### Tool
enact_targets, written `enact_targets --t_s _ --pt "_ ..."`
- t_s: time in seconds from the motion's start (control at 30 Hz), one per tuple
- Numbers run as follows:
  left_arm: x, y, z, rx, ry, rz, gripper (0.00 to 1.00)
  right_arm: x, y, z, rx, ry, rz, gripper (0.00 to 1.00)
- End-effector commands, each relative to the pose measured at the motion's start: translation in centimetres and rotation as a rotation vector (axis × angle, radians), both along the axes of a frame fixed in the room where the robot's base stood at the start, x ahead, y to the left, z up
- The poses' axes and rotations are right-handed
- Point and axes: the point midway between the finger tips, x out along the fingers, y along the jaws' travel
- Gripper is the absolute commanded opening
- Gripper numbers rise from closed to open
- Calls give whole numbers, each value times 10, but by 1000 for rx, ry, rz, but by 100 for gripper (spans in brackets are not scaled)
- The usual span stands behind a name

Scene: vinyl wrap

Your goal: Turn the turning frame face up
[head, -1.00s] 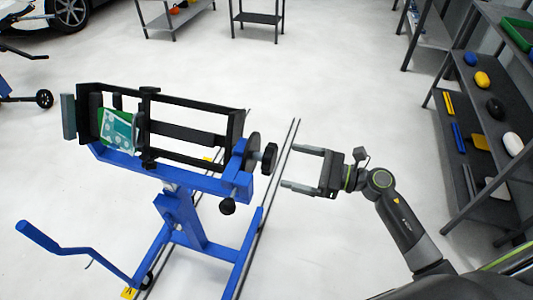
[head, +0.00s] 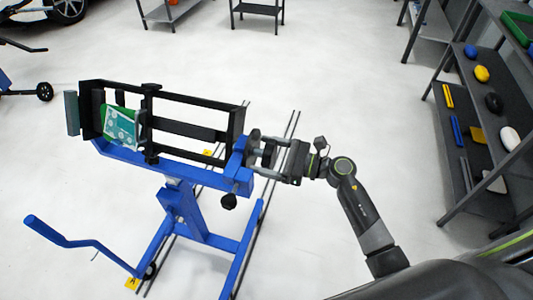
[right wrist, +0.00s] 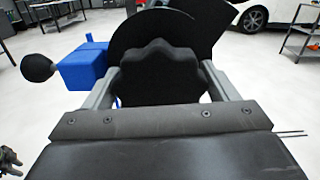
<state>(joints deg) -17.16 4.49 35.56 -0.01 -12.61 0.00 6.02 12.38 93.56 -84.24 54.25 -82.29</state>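The turning frame (head: 185,107) is a black rectangular frame on a blue stand (head: 190,215), tilted, with a green and white patterned piece (head: 122,128) clamped near its left end. A black lobed knob (right wrist: 160,75) sits on the frame's right end, in front of a dark disc (right wrist: 135,35). My right gripper (head: 262,155) reaches the knob from the right. In the right wrist view its two fingers stand on either side of the knob, with the knob between them; firm contact is not clear.
A blue crank handle (head: 60,238) sticks out at the lower left. A smaller black knob (head: 228,201) hangs below the frame's right end. A dark shelf (head: 480,130) with several coloured items stands at the right. The floor between is clear.

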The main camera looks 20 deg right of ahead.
Motion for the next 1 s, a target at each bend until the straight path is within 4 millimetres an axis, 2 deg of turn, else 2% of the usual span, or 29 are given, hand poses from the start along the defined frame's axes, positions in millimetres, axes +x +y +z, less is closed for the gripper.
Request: enact_targets --t_s 0.03,0.37,0.67,1.0 --pt "0 0 0 0 0 0 36 0 0 0 0 0 0 73" --pt "-1 0 0 0 1 0 36 0 0 0 0 0 0 30" --pt "-1 1 1 1 1 0 36 0 0 0 12 17 0 30" --pt "-1 1 5 2 2 -1 36 0 0 1 79 115 0 30"
